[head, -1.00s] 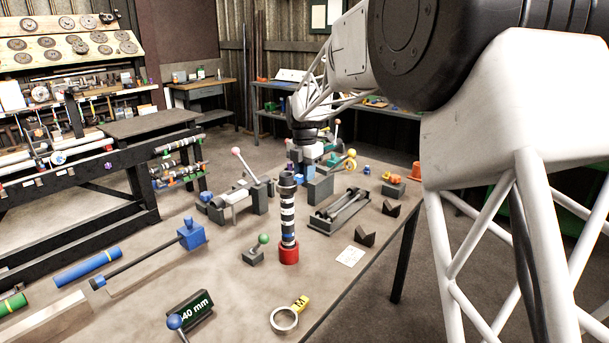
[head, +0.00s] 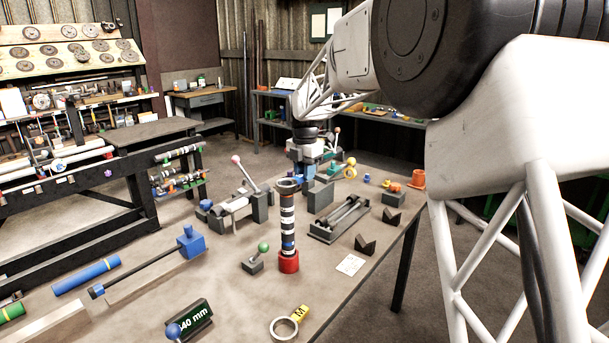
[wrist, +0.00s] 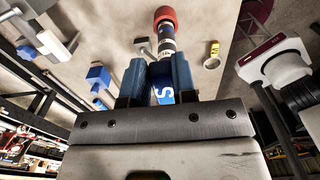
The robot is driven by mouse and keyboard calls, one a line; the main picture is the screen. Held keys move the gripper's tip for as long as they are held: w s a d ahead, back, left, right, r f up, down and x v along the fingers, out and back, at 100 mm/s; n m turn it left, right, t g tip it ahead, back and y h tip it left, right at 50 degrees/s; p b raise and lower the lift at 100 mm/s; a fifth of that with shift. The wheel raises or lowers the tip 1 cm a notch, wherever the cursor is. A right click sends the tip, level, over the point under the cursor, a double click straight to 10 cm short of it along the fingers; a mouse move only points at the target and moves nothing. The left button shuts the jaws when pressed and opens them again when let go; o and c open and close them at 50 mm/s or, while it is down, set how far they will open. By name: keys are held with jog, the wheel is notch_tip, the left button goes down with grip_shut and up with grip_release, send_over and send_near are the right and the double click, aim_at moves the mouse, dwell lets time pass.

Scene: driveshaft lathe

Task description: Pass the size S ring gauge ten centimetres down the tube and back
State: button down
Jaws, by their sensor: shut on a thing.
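The tube (head: 288,228) stands upright on the bench in a red base (head: 289,262), with black, white and blue bands. It also shows beyond my fingers in the wrist view (wrist: 167,44). In the wrist view my gripper (wrist: 156,75) is shut on the blue tag of the size S ring gauge (wrist: 165,95); the letter S shows between the fingers. In the head view a dark grey ring-like collar shows at the tube's top; whether it is the gauge around the tube or the tube's own end, I cannot tell. My fingertips are not clear in the head view.
An M ring gauge (head: 285,326) with a yellow tag lies at the bench front, near a 40 mm sign (head: 190,318). A green-knobbed block (head: 255,261) is left of the tube. V-blocks (head: 366,243) and a grey cradle (head: 340,220) stand right.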

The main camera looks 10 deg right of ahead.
jog(key=shift+r, duration=0.95)
jog(key=shift+r, duration=0.7)
jog(key=shift+r, duration=1.4)
jog(key=shift+r, duration=0.1)
jog(key=w+d+f+m, duration=0.2)
jog(key=d+f+m, duration=0.2)
jog(key=m, duration=0.9)
jog(key=w+d+f+m, duration=0.2)
jog(key=d+f+m, duration=0.1)
jog(key=f+m, duration=0.7)
jog(key=m, duration=0.4)
jog(key=shift+w+d+f, duration=0.2)
jog(key=shift+w+d, duration=0.05)
jog(key=shift+d, duration=0.1)
